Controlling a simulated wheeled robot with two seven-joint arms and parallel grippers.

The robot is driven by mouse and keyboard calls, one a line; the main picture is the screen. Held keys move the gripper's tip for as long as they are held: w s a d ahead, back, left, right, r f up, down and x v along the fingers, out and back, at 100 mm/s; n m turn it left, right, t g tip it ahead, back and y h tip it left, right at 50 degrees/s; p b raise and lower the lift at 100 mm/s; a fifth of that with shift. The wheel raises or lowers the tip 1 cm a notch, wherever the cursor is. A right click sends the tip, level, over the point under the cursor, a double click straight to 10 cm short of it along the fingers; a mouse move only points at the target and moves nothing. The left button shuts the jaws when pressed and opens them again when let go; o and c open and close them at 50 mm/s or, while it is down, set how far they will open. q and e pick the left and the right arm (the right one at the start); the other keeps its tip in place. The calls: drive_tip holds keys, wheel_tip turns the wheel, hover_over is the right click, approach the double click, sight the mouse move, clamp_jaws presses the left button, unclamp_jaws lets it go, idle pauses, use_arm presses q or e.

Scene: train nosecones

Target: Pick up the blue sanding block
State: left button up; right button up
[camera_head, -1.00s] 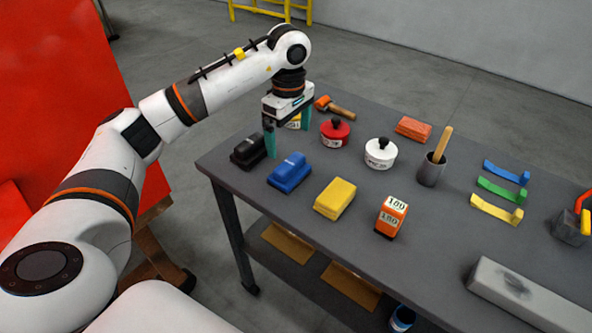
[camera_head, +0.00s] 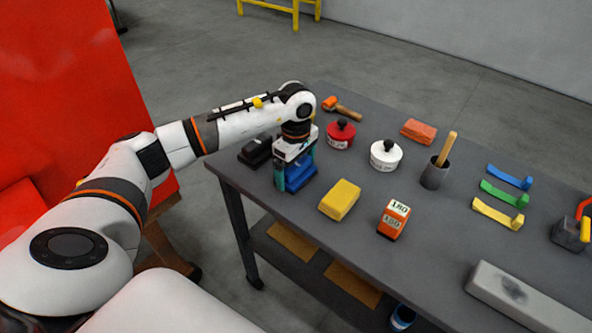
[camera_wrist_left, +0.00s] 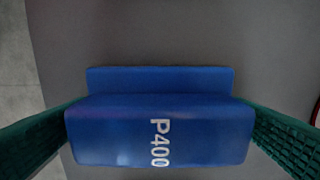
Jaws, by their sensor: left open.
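The blue sanding block (camera_head: 300,180) lies on the grey table near its left front edge. In the left wrist view the blue block (camera_wrist_left: 150,115) fills the middle and bears the marking P400. My left gripper (camera_head: 295,178) is open and lowered over the block. Its green fingers stand one on each side of the block in the left wrist view (camera_wrist_left: 160,130). Small gaps seem to show at both ends, though I cannot tell if a finger touches. My right gripper is not in view.
A black block (camera_head: 256,151) lies left of the blue one, a yellow block (camera_head: 340,199) to its right. An orange block marked 180 (camera_head: 393,221), a white tin (camera_head: 385,156) and a grey cup (camera_head: 434,175) stand farther right.

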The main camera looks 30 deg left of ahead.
use_arm(q)
drive_tip(key=c, duration=0.8)
drive_tip(key=shift+o, duration=0.2)
wheel_tip(320, 180, up, 10)
drive_tip(key=shift+r+b, duration=0.1)
drive_tip(key=shift+b, duration=0.75)
drive_tip(key=shift+o, duration=1.2)
drive_tip(key=shift+c, duration=0.5)
